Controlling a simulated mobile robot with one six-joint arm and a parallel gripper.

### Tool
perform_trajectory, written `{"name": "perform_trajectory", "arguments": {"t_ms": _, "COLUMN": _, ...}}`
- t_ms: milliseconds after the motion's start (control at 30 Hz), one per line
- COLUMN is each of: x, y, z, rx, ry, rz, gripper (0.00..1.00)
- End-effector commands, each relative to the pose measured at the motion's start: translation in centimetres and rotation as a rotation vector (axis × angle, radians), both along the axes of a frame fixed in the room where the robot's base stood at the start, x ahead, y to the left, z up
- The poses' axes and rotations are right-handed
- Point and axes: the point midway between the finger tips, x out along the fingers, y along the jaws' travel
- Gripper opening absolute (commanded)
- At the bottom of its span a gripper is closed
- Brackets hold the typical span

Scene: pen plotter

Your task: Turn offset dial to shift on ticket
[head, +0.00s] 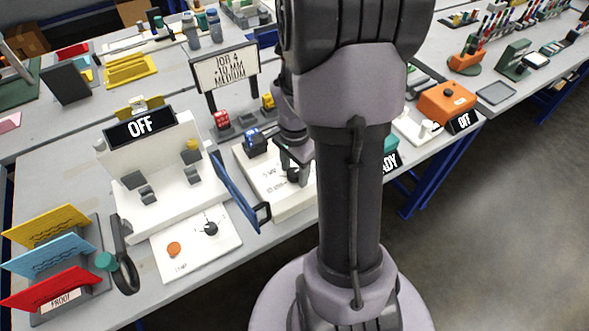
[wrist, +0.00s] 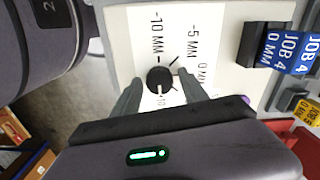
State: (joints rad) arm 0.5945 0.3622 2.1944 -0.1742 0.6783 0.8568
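The offset dial (wrist: 160,80) is a round black knob on a white panel (wrist: 215,30) in the wrist view. "-10 MM" is printed to its upper left, "-5 MM" to its upper right and "0 MM" to its right; a label below it is partly hidden. A pale mark on the knob points down in the picture. My gripper (wrist: 158,86) is open, with one finger on each side of the dial and small gaps visible. It also shows in the head view (head: 294,172), over the white box.
A blue block (wrist: 292,50) marked "JOB 4 0 MM" sits in a dark holder beside the dial. Red (head: 222,119) and yellow (head: 268,100) blocks stand behind. A white machine with an "OFF" display (head: 140,127) and a blue panel (head: 236,190) stand to the left.

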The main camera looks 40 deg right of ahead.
Motion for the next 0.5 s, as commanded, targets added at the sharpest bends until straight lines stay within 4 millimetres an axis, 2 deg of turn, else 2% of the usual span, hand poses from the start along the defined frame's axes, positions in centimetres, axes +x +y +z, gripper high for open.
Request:
{"name": "perform_trajectory", "arguments": {"t_ms": 333, "x": 0.0, "y": 0.0, "z": 0.4, "rx": 0.0, "ry": 0.0, "rz": 0.001, "gripper": 0.56}}
{"name": "perform_trajectory", "arguments": {"t_ms": 433, "x": 0.0, "y": 0.0, "z": 2.4, "rx": -0.001, "ry": -0.001, "rz": 0.002, "gripper": 0.56}}
{"name": "perform_trajectory", "arguments": {"t_ms": 500, "x": 0.1, "y": -0.1, "z": 4.7, "rx": -0.002, "ry": -0.003, "rz": 0.002, "gripper": 0.56}}
